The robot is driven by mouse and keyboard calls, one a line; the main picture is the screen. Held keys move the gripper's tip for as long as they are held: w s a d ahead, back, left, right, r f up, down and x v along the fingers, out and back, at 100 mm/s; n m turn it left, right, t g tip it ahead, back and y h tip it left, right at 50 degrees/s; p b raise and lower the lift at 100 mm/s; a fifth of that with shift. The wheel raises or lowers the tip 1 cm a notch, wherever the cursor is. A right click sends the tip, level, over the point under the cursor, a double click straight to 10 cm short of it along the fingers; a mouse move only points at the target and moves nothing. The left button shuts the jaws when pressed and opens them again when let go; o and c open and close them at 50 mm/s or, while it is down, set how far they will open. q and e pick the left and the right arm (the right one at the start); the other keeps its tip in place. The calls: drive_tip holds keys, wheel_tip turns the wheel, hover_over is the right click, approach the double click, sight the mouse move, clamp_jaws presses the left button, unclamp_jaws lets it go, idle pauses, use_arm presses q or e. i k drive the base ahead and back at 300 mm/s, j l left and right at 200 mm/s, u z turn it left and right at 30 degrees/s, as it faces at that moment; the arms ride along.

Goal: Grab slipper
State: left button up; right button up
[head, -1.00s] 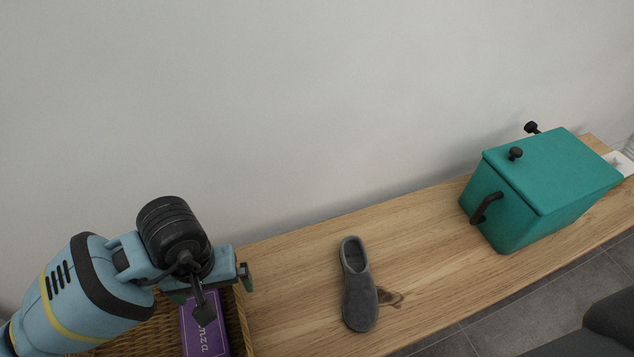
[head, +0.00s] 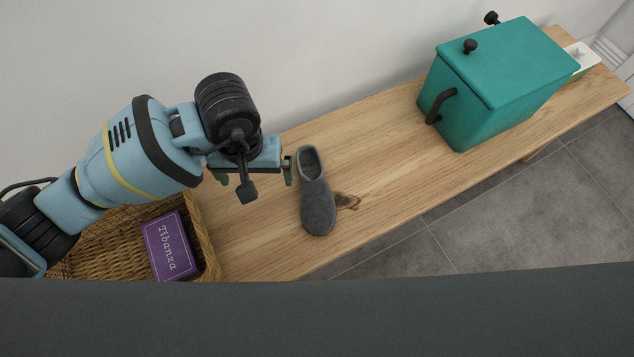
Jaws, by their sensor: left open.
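A single grey slipper (head: 318,205) lies on the wooden bench (head: 385,170) in the head view, its opening toward the wall and its toe toward the front edge. My left gripper (head: 255,178) is open and empty, just left of the slipper and above the bench. Its right-hand finger is close to the slipper's heel end; I cannot tell whether they touch. The black wrist part hides some of the gripper. My right gripper is not in view.
A wicker basket (head: 211,262) with a purple box (head: 169,247) is at the left, below my left arm. A teal lidded box (head: 500,85) with black knobs and a handle stands at the right. A small white and green box (head: 583,58) is beyond it. Bare bench lies between slipper and teal box.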

sight(318, 211)
drive_tip(key=j+z, duration=0.25)
drive_tip(key=z, duration=0.2)
drive_tip(key=k+j+z, duration=0.15)
drive_tip(key=z, duration=0.3)
